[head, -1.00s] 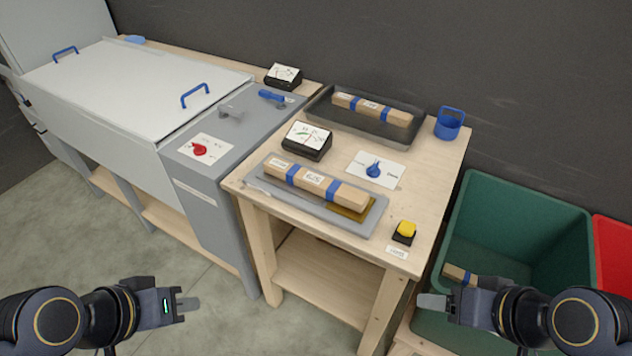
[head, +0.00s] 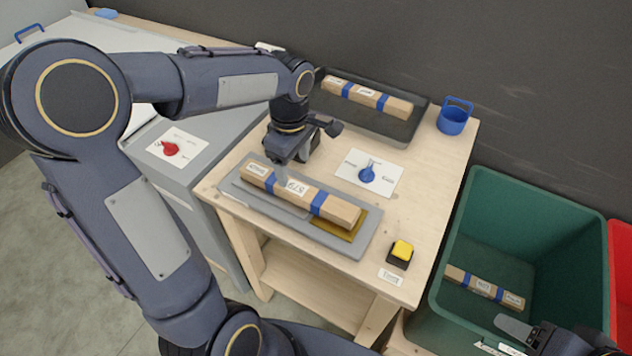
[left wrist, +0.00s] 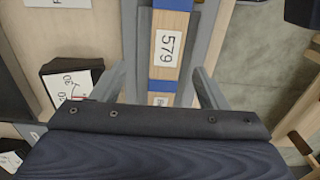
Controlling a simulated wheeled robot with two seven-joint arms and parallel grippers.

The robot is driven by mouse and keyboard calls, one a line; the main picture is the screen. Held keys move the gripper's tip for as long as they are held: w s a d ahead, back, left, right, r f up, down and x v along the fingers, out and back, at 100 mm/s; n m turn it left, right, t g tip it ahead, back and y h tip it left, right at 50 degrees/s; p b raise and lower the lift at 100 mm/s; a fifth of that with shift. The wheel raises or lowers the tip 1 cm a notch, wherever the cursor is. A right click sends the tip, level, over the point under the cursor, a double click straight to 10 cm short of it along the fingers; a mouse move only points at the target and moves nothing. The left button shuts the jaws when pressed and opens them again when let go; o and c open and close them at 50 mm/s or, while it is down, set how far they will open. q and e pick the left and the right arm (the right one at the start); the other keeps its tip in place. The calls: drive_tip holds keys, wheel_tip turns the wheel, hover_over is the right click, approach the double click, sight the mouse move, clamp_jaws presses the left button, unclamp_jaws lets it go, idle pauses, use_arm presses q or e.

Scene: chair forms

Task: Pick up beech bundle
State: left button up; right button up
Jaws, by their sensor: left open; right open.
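A pale wooden bundle (head: 338,210) with blue bands and a label lies on a grey plate (head: 345,240) on the wooden table. In the left wrist view the bundle (left wrist: 167,52) shows the label 579. My left gripper (head: 285,172) is over the bundle; in the left wrist view its open fingers (left wrist: 163,88) lie on either side of it, and the bundle is not gripped. A similar bundle (head: 366,97) lies in the dark tray at the back, and another (head: 484,287) is in the green bin. My right gripper (head: 515,328) is open and empty at the bin's front, partly cut off.
A dark tray (head: 412,125), a blue cup (head: 453,120), a blue knob (head: 367,174) and a yellow button (head: 402,250) are on the table. A green bin (head: 595,230) stands to the right, beside a red one (head: 622,262). A grey cabinet with a red knob (head: 170,148) is left.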

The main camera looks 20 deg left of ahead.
sight(296, 187)
use_arm(q)
drive_tip(key=f, duration=0.7)
drive_tip(key=shift+s+d+p, duration=0.3)
drive_tip(key=shift+s+d, duration=0.05)
drive_tip(key=shift+s, duration=0.05)
drive_tip(key=shift+c, duration=0.5)
drive_tip(key=c, duration=1.2)
